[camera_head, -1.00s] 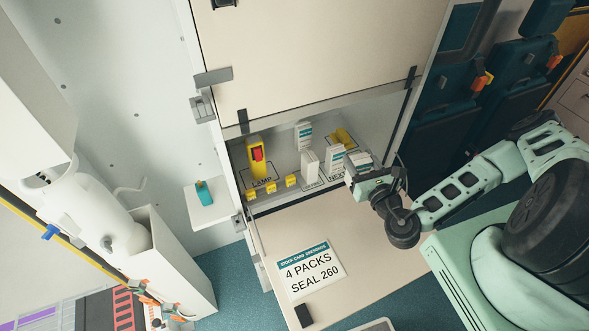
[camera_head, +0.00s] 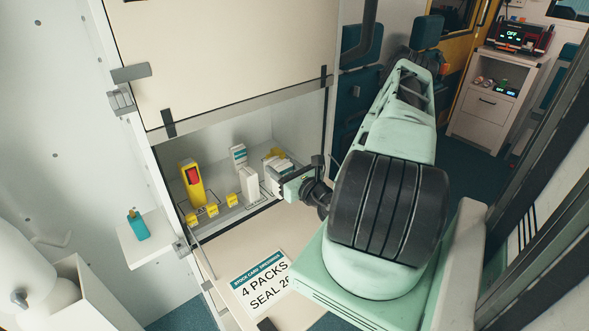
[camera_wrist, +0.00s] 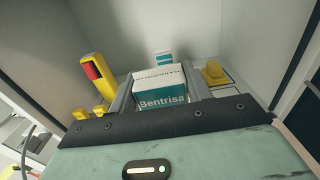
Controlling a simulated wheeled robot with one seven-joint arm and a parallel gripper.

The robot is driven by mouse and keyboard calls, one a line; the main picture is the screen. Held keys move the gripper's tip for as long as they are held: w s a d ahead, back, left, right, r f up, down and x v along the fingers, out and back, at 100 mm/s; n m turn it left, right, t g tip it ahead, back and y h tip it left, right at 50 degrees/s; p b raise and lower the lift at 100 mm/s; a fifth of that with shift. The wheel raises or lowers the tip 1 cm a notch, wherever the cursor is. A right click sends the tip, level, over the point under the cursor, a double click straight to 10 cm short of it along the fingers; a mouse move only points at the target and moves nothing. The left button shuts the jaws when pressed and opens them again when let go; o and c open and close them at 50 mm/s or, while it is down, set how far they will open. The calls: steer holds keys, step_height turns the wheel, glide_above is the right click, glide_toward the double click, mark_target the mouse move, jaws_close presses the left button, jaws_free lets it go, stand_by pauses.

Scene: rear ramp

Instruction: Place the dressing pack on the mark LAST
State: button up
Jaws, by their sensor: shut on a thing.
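My gripper (camera_head: 288,180) reaches into the open cupboard from the right in the head view. In the wrist view its two fingers are shut on a white and teal dressing pack (camera_wrist: 160,95) marked "Bentrisa". Two other packs stand upright on the cupboard floor, one further back (camera_head: 239,156) and one nearer (camera_head: 249,183). One pack (camera_wrist: 163,58) shows behind the held pack in the wrist view. The mark LAST cannot be read in either view. I cannot tell whether the held pack touches the floor.
A yellow lamp (camera_head: 193,183) with a red part stands at the cupboard's left. A yellow piece (camera_wrist: 214,73) lies right of the held pack. A stock card (camera_head: 262,281) lies on the lowered flap.

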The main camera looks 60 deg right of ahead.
steer(key=d+b, duration=0.1)
steer(key=w+d+b, duration=0.1)
steer(key=d+b, duration=0.2)
steer(key=shift+w+d+f, duration=0.1)
steer(key=shift+w+f, duration=0.15)
steer(key=shift+f, duration=0.1)
steer(key=w+d+b, duration=0.1)
steer(key=w+d, duration=0.4)
steer(key=d, duration=0.7)
steer(key=f, duration=0.6)
steer(key=shift+d, duration=0.25)
steer(key=shift+d+f, duration=0.15)
steer(key=shift+f, duration=0.15)
steer(key=o, duration=1)
